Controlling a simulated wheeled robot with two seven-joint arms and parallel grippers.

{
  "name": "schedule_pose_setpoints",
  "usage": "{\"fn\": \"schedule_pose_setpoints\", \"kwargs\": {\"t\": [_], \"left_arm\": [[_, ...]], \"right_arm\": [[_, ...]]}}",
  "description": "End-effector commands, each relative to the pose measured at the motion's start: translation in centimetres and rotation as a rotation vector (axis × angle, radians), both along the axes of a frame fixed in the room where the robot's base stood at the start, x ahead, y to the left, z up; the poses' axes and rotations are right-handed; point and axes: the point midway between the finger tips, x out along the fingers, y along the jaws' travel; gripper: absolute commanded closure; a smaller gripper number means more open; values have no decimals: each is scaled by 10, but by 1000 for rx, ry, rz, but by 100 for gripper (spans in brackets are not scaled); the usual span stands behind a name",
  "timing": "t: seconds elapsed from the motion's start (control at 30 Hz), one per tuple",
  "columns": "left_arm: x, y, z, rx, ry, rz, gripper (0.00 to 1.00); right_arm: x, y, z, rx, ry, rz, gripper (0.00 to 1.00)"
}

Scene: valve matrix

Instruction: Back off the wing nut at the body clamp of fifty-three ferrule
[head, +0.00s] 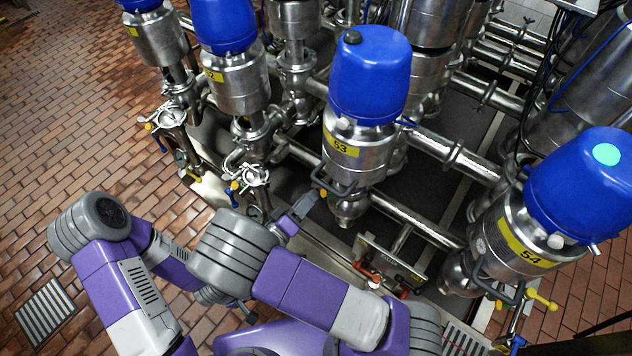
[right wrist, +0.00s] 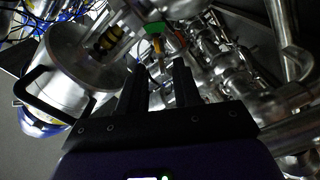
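The valve labelled 53 (head: 345,150) stands upright in the middle of the head view, with a blue cap, a steel body and a yellow label. A dark handle and a small yellow knob (head: 323,193) show at its lower body. My right gripper (head: 306,204) is just left of and below that knob. In the right wrist view its two black fingers (right wrist: 160,68) are apart, with nothing clearly held. A small orange-yellow part (right wrist: 160,62) under a green piece (right wrist: 154,29) shows near the fingertips; I cannot tell whether it is the wing nut. My left gripper (head: 245,310) is mostly hidden behind my arm.
The valve labelled 54 (head: 520,240) stands at the right. Other blue-capped valves (head: 235,80) stand at the upper left. Steel pipes (head: 418,222) run between the valves. The brick floor (head: 90,120) at the left is clear.

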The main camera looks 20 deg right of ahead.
Motion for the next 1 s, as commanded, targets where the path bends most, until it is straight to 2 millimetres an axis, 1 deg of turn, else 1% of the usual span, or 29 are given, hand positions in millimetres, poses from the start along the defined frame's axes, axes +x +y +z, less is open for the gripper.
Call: {"fn": "schedule_pose_setpoints", "kwargs": {"t": [0.03, 0.1, 0.3, 0.43, 0.63, 0.67, 0.8, 0.87, 1.0], "left_arm": [[0, 0, -3, 0, 0, 0, 100], [0, 0, -5, 0, 0, 0, 100], [0, 0, -9, 0, -1, 0, 100], [0, 0, -9, 0, -1, 0, 100], [0, 0, -9, 0, -1, 0, 100], [0, 0, -9, 0, -1, 0, 100], [1, 0, -9, 0, -1, 0, 100], [1, 0, -9, 0, -1, 0, 100], [0, 0, -9, 0, -1, 0, 100]], "right_arm": [[5, -8, -1, 0, -1, -4, 67], [12, -17, -1, 0, 0, -4, 67], [26, -34, -1, 0, 0, -1, 67], [29, -38, -1, 0, 1, -2, 67], [30, -38, 0, 0, 0, -1, 67], [30, -38, 0, 0, 0, -1, 69], [30, -38, 0, 0, 0, -1, 90], [29, -38, 0, 0, 0, -1, 100], [30, -38, 0, 0, 0, 0, 100]]}}
